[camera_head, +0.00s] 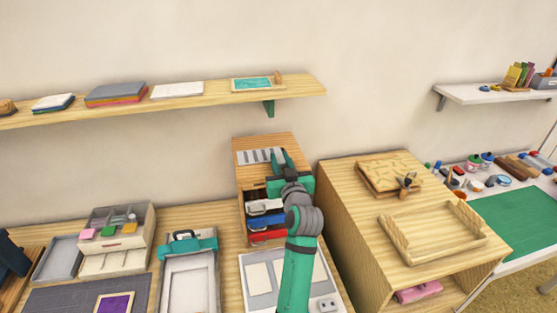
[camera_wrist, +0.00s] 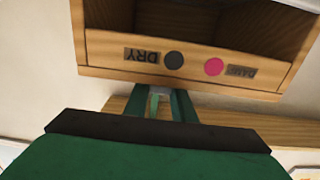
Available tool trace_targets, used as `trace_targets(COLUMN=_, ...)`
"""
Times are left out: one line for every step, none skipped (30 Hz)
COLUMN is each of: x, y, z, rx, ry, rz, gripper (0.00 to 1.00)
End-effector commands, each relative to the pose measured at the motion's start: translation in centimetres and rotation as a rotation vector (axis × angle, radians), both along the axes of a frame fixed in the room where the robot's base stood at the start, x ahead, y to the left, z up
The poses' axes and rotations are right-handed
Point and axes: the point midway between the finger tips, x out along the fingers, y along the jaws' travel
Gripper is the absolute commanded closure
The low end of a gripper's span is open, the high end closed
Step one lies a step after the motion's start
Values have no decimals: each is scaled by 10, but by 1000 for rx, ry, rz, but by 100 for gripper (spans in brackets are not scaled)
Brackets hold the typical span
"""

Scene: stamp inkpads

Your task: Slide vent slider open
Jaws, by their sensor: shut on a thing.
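A small wooden cabinet (camera_head: 263,143) stands against the wall, with a pale slotted vent panel (camera_head: 256,156) on its upper part. My gripper (camera_head: 281,158) is at the right end of this panel and partly covers it. In the wrist view my gripper's green fingers (camera_wrist: 160,104) are close together, with a narrow pale piece between them, apparently part of the vent slider. The exact contact is too small to tell. Beyond them is a wooden strip (camera_wrist: 120,53) with upside-down DRY and DAMP labels, a grey dot and a pink dot, below an open compartment.
Lower in the cabinet are white, red and blue items (camera_head: 265,220), partly behind my arm. A wooden shelf (camera_head: 215,99) hangs above. A larger wooden cabinet (camera_head: 345,195) stands close on the right. A grey tray (camera_head: 188,285) lies in front.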

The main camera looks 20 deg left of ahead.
Motion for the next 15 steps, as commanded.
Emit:
trace_targets(x=0, y=0, z=-1, rx=0, ry=1, rz=0, gripper=100)
trace_targets(x=0, y=0, z=-1, rx=0, ry=1, rz=0, gripper=100)
trace_targets(x=0, y=0, z=-1, rx=0, ry=1, rz=1, gripper=100)
trace_targets(x=0, y=0, z=-1, rx=0, ry=1, rz=1, gripper=75)
trace_targets(x=0, y=0, z=-1, rx=0, ry=1, rz=1, gripper=68)
trace_targets(x=0, y=0, z=-1, rx=0, ry=1, rz=1, gripper=58)
trace_targets(x=0, y=0, z=-1, rx=0, ry=1, rz=0, gripper=58)
trace_targets(x=0, y=0, z=-1, rx=0, ry=1, rz=0, gripper=58)
trace_targets(x=0, y=0, z=-1, rx=0, ry=1, rz=0, gripper=58)
trace_targets(x=0, y=0, z=-1, rx=0, ry=1, rz=0, gripper=58)
trace_targets(x=0, y=0, z=-1, rx=0, ry=1, rz=0, gripper=58)
trace_targets(x=0, y=0, z=0, rx=0, ry=1, rz=0, gripper=58)
trace_targets(x=0, y=-1, z=0, rx=0, ry=1, rz=0, gripper=58)
trace_targets(x=0, y=-1, z=0, rx=0, ry=1, rz=0, gripper=58)
trace_targets(x=0, y=-1, z=0, rx=0, ry=0, rz=0, gripper=58)
